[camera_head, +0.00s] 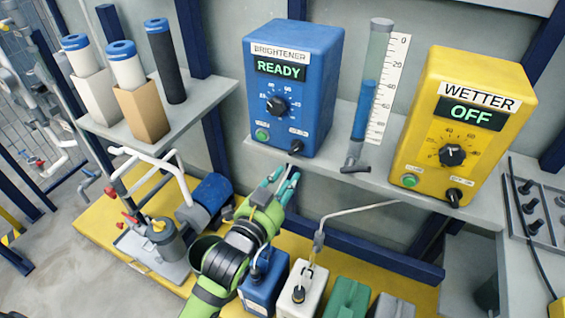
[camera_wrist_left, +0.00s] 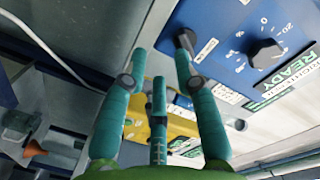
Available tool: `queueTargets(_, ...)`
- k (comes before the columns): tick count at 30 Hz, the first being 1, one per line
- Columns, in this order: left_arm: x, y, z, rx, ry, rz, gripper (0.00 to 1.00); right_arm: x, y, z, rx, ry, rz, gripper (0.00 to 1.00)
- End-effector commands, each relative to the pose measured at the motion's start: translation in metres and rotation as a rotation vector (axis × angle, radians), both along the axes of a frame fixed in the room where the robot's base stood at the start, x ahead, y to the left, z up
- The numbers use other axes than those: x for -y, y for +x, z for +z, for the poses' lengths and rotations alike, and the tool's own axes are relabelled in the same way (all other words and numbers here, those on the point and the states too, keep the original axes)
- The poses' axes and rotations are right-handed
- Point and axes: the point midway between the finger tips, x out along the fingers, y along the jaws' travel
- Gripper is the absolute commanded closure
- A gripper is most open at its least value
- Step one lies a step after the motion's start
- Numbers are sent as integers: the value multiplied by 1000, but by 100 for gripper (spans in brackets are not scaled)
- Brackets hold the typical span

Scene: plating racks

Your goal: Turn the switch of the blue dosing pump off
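The blue dosing pump (camera_head: 288,90), labelled BRIGHTENER, stands on the grey shelf with its display (camera_head: 279,68) reading READY. Its black switch (camera_head: 296,146) sits low on the right of the front, below the round dial (camera_head: 277,106). In the left wrist view the pump (camera_wrist_left: 222,22) is at the top right, with the dial (camera_wrist_left: 265,52) and the black switch (camera_wrist_left: 185,40) visible. My left gripper (camera_head: 287,178) is below the pump's front, its teal fingers spread and empty. In the left wrist view one fingertip of the gripper (camera_wrist_left: 160,60) appears close to the switch; contact is unclear. My right gripper is out of view.
The yellow pump (camera_head: 468,110), labelled WETTER and reading OFF, stands to the right. A measuring tube (camera_head: 366,105) stands between the pumps. The grey shelf edge (camera_head: 350,175) is just above my left gripper. Several canisters (camera_head: 301,287) stand below.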

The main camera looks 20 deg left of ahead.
Motion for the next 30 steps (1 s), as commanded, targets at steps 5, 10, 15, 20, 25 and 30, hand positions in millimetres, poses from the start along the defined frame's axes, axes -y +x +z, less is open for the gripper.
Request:
queueTargets(5, 0, -1, 27, 64, 8, 0, 70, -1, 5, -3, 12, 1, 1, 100)
queueTargets(10, 4, 21, 29, 67, 8, 0, 70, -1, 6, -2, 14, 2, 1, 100)
queueTargets(15, 9, 46, 28, 65, 7, 0, 70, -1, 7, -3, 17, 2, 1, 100)
queueTargets(20, 12, 61, 27, 63, 6, 0, 70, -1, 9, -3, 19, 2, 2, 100)
queueTargets(25, 13, 65, 26, 63, 7, 0, 70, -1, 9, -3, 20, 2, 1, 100)
queueTargets(30, 13, 65, 26, 63, 7, 0, 74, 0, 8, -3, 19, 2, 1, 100)
